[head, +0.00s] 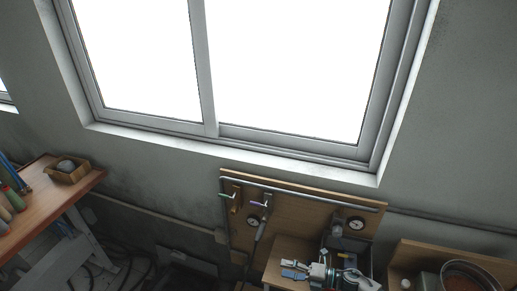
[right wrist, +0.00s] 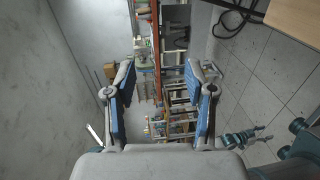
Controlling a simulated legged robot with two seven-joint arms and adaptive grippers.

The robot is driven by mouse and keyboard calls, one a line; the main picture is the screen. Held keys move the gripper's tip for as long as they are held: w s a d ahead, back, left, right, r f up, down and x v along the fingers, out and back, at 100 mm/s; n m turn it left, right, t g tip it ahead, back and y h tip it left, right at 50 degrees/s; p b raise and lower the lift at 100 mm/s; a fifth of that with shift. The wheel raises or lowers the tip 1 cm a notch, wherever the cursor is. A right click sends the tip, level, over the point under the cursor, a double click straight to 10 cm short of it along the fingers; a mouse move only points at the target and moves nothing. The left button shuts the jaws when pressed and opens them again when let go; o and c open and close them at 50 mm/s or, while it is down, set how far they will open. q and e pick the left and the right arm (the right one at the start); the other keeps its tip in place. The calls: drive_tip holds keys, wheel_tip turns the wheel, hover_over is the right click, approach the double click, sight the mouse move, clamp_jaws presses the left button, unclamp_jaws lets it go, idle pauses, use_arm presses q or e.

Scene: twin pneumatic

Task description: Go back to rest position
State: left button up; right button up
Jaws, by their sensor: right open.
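My right gripper (head: 289,270) shows at the bottom of the head view, in front of the wooden panel on the wall. Its blue-padded fingers point left and are apart. In the right wrist view my right gripper (right wrist: 161,78) is open, with its two blue-padded fingers wide apart and nothing between them. My left gripper does not show in the head view. A jointed grey-teal part at the lower right of the right wrist view is too small to make out.
The wooden panel (head: 290,222) carries two round gauges, small valves and a pipe. A wooden workbench (head: 80,186) with a small box (head: 67,172) stands at the left. A wooden unit with a round container (head: 470,278) is at the lower right. A large window (head: 290,75) fills the top.

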drive_tip(key=a+m+t+h, duration=0.2)
drive_tip(key=a+m+t, duration=0.4)
drive_tip(key=m, duration=0.2)
drive_tip(key=s+d+f+m+g+h, duration=0.3)
drive_tip(key=s+d+f+m+h, duration=0.25)
drive_tip(key=s+m, duration=0.35)
drive_tip(key=s+d+f+m+g+h, duration=0.2)
drive_tip(key=s+d+f+m+h, duration=0.3)
drive_tip(key=s, duration=0.5)
drive_tip(key=s+d+f+m+g+h, duration=0.35)
drive_tip(key=s+d+m, duration=0.35)
drive_tip(key=s+m, duration=0.25)
drive_tip(key=s+f+n, duration=0.1)
drive_tip(key=s+f, duration=0.2)
drive_tip(key=f, duration=2.5)
drive_tip(key=s+d+f+g, duration=0.1)
drive_tip(key=s+d+f, duration=0.1)
drive_tip(key=s+f, duration=1.1)
drive_tip(key=s, duration=0.3)
drive_tip(key=shift+s+d+f+g, duration=0.2)
drive_tip(key=shift+s+d+g, duration=0.15)
